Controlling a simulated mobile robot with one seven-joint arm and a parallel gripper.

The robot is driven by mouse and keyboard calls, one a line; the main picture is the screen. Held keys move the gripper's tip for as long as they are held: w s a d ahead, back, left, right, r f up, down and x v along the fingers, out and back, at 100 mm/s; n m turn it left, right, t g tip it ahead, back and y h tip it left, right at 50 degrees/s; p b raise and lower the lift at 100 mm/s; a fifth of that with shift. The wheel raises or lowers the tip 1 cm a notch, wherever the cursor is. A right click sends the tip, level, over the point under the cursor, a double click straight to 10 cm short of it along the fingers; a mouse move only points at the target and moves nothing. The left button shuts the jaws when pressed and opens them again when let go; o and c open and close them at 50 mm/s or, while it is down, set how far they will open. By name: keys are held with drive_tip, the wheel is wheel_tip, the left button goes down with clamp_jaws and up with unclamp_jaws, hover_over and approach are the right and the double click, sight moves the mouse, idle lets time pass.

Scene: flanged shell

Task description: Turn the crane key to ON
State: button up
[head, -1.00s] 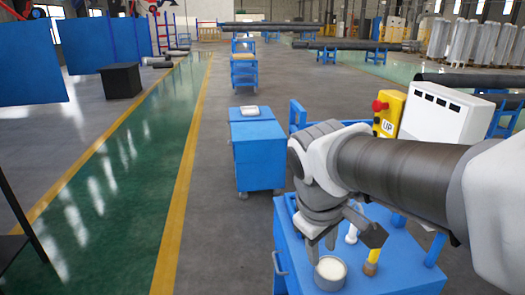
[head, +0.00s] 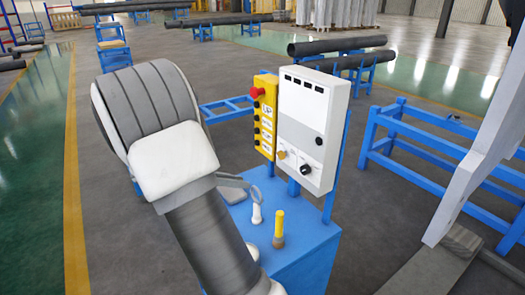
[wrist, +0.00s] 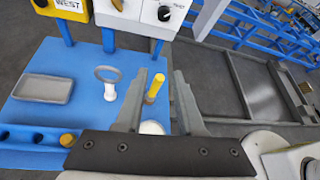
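The white control box (head: 312,125) stands upright on the blue cart, right of centre in the head view. A brass-coloured key or knob (head: 281,154) and a black knob (head: 305,169) sit low on its front. Which setting they point to is too small to read. The box's lower edge shows at the top of the wrist view, with the black knob (wrist: 164,13). My gripper (wrist: 158,74) is open and appears empty, over the cart top and apart from the box. In the head view my arm hides its fingers.
A yellow pendant (head: 265,117) with a red button hangs left of the box. A yellow-handled tool (wrist: 155,88), a white ring-topped piece (wrist: 110,82) and a grey tray (wrist: 43,88) are on the cart (head: 300,262). A blue frame (head: 410,150) stands to the right.

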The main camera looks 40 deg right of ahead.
sight(283, 155)
drive_tip(key=w+d+f+n+t+h+p, duration=0.2)
drive_tip(key=w+d+f+n+h, duration=0.15)
drive_tip(key=w+n+h, duration=0.35)
drive_tip(key=shift+n+y, duration=0.7)
drive_tip(key=d+p, duration=0.1)
drive_tip(key=d, duration=0.4)
drive_tip(key=d+p, duration=0.1)
drive_tip(key=d, duration=0.5)
drive_tip(key=s+d+p, duration=0.1)
drive_tip(key=d, duration=0.5)
drive_tip(key=shift+s+f, duration=0.1)
drive_tip(key=shift+f, duration=0.05)
clamp_jaws()
